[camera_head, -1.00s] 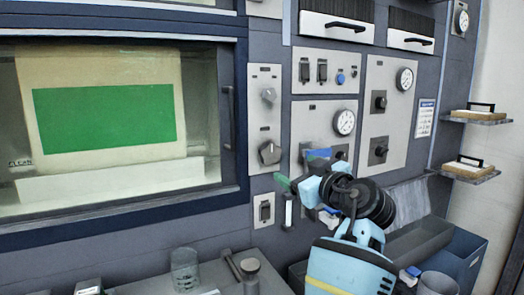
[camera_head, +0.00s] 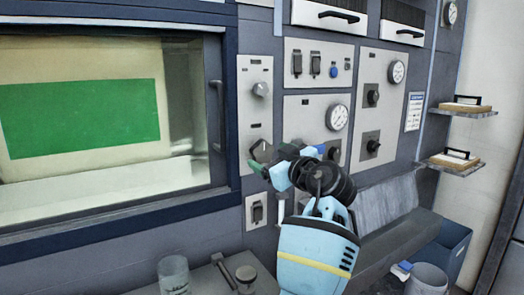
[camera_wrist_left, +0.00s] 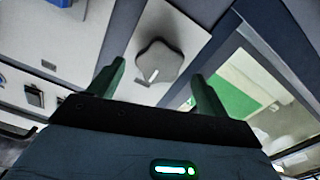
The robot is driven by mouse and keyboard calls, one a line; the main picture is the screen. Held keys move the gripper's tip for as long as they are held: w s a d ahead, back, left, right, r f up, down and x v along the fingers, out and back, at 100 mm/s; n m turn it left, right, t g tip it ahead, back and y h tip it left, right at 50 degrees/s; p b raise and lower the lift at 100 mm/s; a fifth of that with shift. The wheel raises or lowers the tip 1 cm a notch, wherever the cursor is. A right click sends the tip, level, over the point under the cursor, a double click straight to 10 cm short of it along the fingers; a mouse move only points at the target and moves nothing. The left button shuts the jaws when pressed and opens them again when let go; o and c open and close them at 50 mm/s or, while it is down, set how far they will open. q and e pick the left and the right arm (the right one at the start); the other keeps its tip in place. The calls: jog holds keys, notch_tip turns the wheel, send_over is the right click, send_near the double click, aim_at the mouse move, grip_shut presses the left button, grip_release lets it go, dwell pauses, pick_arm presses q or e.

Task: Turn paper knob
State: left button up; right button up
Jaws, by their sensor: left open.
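A grey lobed knob (camera_head: 262,150) is on the pale panel beside the window, below a second grey knob (camera_head: 261,89). I cannot read which one is labelled paper. My left gripper (camera_head: 268,160) is at the lower knob, partly covering it in the head view. In the left wrist view the lobed knob (camera_wrist_left: 158,62) with its white mark sits ahead of the gap between the green fingers (camera_wrist_left: 157,75). The fingers are open and apart, one to each side, with no contact visible. My right gripper is not in view.
A window (camera_head: 80,118) with a green sheet behind it and a door handle (camera_head: 218,115) are left of the knobs. A gauge (camera_head: 337,117) and black knobs (camera_head: 372,146) are to the right. A glass (camera_head: 174,275) stands on the ledge below.

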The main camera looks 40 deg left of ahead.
aim_at(264, 152)
pick_arm(q)
jog(key=shift+p+x, duration=0.3)
jog(key=shift+x, duration=1.85)
jog(key=c, duration=1)
